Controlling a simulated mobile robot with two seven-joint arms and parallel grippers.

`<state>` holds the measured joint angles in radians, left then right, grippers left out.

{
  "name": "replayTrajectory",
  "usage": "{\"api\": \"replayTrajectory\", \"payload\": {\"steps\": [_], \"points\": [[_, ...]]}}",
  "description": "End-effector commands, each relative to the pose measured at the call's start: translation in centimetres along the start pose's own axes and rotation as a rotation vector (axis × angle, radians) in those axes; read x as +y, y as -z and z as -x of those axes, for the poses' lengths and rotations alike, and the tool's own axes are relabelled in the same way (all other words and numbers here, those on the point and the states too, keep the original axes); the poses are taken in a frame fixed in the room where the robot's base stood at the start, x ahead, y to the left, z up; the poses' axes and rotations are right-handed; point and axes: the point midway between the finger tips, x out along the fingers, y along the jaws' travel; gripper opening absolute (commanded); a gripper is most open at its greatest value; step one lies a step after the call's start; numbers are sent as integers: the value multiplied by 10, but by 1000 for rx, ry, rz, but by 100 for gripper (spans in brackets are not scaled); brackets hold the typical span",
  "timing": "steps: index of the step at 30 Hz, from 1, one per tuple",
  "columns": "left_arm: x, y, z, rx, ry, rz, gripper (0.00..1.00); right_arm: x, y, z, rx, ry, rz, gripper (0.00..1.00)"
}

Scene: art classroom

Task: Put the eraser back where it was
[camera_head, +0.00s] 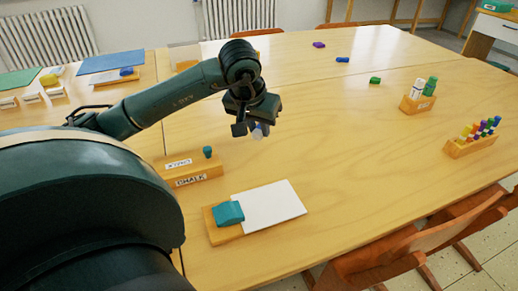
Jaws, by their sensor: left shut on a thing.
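My left gripper (250,127) hangs above the middle of the table, pointing down, shut on a small pale blue-white object (258,133). The fingers partly hide that object, and I cannot tell for sure whether it is the eraser. My right gripper is not in view.
Purple (319,44), blue (342,59) and green (375,80) blocks lie loose toward the back. A bottle holder (417,104) and a marker rack (472,145) stand at the right. Mats and labelled holders lie at the far left. The table's centre right is clear; chairs (402,255) line the front edge.

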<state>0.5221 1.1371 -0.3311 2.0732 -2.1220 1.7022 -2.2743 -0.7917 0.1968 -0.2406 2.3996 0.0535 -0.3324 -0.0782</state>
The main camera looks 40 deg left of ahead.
Motion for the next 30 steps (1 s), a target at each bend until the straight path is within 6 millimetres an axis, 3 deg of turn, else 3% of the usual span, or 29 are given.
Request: {"api": "replayTrajectory", "payload": {"steps": [13, 27, 28, 30], "points": [[1, -22, -54, 0, -2, 0, 3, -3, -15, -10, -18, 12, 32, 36], [0, -25, -61, 3, 0, 0, 3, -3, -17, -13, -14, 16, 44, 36], [1, -24, -60, 3, -1, 0, 23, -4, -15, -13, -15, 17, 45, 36], [1, -24, -59, 2, -1, 0, 29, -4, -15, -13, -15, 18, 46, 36]]}}
